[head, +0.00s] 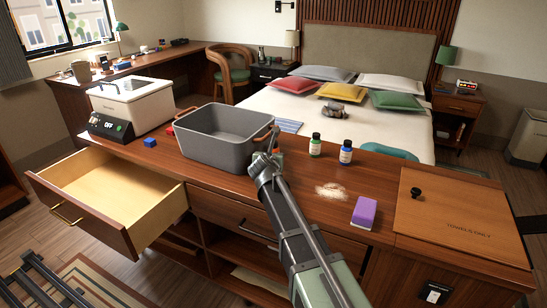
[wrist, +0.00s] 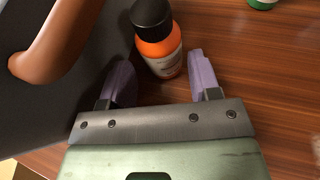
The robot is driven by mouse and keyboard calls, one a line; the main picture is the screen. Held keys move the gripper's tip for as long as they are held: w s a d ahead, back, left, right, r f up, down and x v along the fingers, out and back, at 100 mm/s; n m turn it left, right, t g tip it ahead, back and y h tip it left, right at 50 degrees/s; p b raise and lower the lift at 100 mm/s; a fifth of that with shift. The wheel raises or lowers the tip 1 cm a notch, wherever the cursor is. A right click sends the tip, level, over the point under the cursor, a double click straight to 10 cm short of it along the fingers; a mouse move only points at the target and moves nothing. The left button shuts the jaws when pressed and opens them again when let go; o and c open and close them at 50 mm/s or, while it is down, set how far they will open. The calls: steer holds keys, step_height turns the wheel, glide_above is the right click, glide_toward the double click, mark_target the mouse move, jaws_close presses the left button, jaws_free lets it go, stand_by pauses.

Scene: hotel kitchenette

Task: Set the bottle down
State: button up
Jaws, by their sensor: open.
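My gripper (wrist: 159,68) is open, with one purple finger on each side of the bottle's lower end and a visible gap on the right. Contact on the left is unclear.
The grey bin (head: 215,147) with brown handles stands left of my gripper. Green (head: 315,147) and blue (head: 346,154) bottles stand to the right, with pale powder (head: 331,191) and a purple block (head: 364,212) nearer. An open drawer (head: 117,196) juts out at left.

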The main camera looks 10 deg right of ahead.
steer(key=b+x, duration=0.1)
steer(key=x, duration=0.3)
steer(key=shift+w+d+f, duration=0.15)
steer(key=shift+w+f, duration=0.05)
steer(key=shift+f, duration=0.05)
steer(key=shift+s+r, duration=0.1)
